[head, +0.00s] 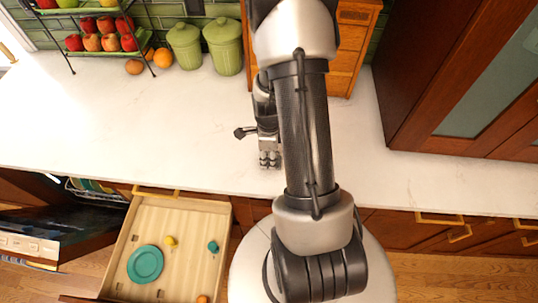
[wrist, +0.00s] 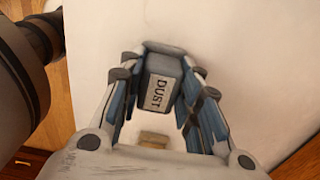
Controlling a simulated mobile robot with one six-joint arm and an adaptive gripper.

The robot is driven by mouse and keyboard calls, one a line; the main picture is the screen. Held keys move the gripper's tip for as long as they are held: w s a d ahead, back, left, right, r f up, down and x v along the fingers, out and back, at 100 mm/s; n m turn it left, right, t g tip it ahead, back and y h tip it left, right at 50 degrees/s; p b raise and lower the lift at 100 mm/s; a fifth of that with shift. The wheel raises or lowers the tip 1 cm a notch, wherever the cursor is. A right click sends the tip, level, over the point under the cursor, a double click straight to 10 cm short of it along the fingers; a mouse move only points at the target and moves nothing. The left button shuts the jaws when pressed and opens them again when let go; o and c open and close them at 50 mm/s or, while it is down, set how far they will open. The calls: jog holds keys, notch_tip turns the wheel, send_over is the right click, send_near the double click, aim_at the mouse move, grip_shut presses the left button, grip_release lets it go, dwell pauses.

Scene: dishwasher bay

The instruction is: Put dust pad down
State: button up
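The dust pad (wrist: 161,88) is a grey block with a white label reading "DUST", seen in the wrist view. My gripper (wrist: 160,75) has its fingers on both sides of the pad and appears shut on it. In the head view my gripper (head: 269,160) is over the white countertop (head: 150,115), near its front edge. The pad cannot be made out clearly in the head view. Whether the pad touches the countertop cannot be told.
An open drawer (head: 185,207) below the counter holds a teal plate (head: 145,264) and small items. Green canisters (head: 224,45), a fruit rack (head: 98,33) and a wooden drawer box (head: 347,45) stand at the back. The counter's left part is clear.

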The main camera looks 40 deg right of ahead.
jog(key=o, duration=0.5)
jog(key=shift+c, duration=0.2)
jog(key=w+a+r+n+p, duration=0.1)
jog(key=a+r+n+p, duration=0.15)
jog(key=r, duration=0.75)
jog(key=a+r+n+p, duration=0.1)
jog(key=a+r+n, duration=0.15)
jog(key=r, duration=0.75)
jog(key=s+a+r+n+t, duration=0.2)
jog(key=s+a+r+n, duration=0.3)
jog(key=n, duration=0.6)
jog(key=s+a+r+n+t, duration=0.2)
jog(key=s+a+r+n, duration=0.3)
jog(key=a+r+n, duration=0.5)
jog(key=shift+s+n+t, duration=0.3)
jog(key=shift+s+n, duration=0.05)
jog(key=shift+n, duration=0.55)
